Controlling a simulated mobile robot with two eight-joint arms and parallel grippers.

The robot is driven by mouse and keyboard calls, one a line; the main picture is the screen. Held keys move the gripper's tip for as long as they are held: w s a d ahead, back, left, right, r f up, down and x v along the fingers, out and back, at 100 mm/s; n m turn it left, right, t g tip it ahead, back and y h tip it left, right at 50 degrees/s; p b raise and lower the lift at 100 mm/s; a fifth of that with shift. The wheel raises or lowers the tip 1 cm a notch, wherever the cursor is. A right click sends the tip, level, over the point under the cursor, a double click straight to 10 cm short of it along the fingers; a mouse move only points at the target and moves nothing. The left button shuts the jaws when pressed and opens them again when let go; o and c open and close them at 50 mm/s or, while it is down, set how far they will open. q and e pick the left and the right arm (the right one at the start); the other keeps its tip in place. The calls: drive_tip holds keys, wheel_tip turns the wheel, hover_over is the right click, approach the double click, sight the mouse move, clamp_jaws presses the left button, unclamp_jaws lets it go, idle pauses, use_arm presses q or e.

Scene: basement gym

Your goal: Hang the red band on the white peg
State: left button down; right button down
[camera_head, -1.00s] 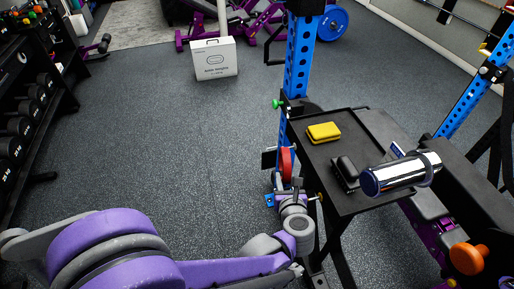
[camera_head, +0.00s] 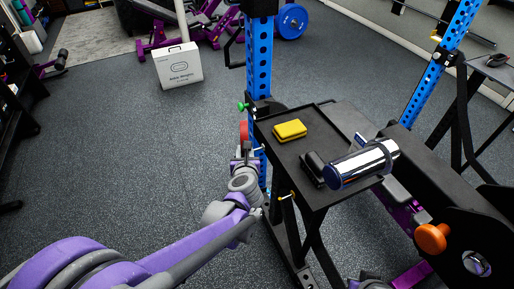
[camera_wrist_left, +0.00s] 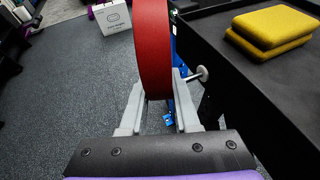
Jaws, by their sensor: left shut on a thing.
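The red band (camera_head: 244,131) is a thick red loop seen edge-on in the head view, beside the blue upright and left of the black tray. It also stands tall between the grey fingers in the left wrist view (camera_wrist_left: 152,50). My left gripper (camera_wrist_left: 157,98) is shut on its lower part; the fingers hide some of it in the head view (camera_head: 243,152). A short pale peg with a rounded end (camera_wrist_left: 197,76) sticks out just right of the fingers in the wrist view. I cannot tell whether it is the white peg. My right gripper is not in view.
The blue upright (camera_head: 259,60) with a green knob (camera_head: 241,106) stands behind the band. Open floor lies to the left; a white box (camera_head: 179,66) stands farther back.

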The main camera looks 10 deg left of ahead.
use_arm(q)
drive_tip(key=shift+r+p, duration=0.3)
wheel_tip(320, 180, up, 2)
drive_tip(key=shift+s+r+p, duration=0.1)
drive_tip(key=shift+p, duration=0.8)
drive_tip(key=s+a+f+n+y+b, duration=0.1)
drive_tip(key=s+a+f+b, duration=0.1)
drive_tip(key=f+b, duration=0.25)
drive_tip(key=s+a+f+b, duration=0.2)
drive_tip(key=f+b, duration=0.1)
drive_tip(key=f, duration=0.3)
drive_tip(key=w+d+f, duration=0.1)
drive_tip(key=w+d, duration=0.4)
drive_tip(key=d, duration=0.2)
drive_tip(key=shift+w+d+f+b, duration=0.2)
drive_tip(key=shift+w+d+b, duration=0.1)
drive_tip(key=shift+d, duration=0.05)
